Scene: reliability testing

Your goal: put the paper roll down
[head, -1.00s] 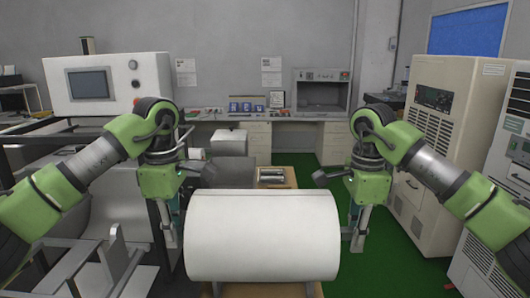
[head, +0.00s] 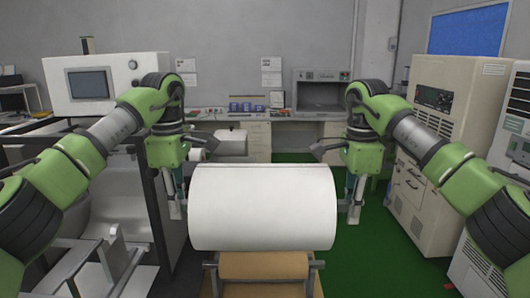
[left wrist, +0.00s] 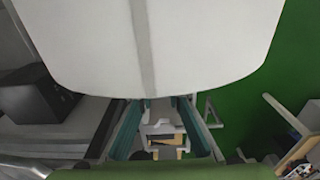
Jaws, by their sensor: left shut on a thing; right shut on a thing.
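The large white paper roll (head: 263,207) lies level between my two grippers, and it also fills the upper part of the left wrist view (left wrist: 90,45). My left gripper (head: 176,208) is at the roll's left end, shut on it. My right gripper (head: 353,210) is at the roll's right end, shut on it. The exact contact at both ends is hidden. In the left wrist view, the teal fingers of the left gripper (left wrist: 160,103) reach up to the roll's edge. The roll is above a stand with a grey metal frame (head: 315,268).
A brown surface (head: 264,266) shows below the roll. A grey metal-framed machine (head: 100,225) is close on the left. Beige cabinets (head: 437,130) stand on the right. A bench (head: 285,135) runs along the back wall. Green floor (head: 385,245) is clear on the right.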

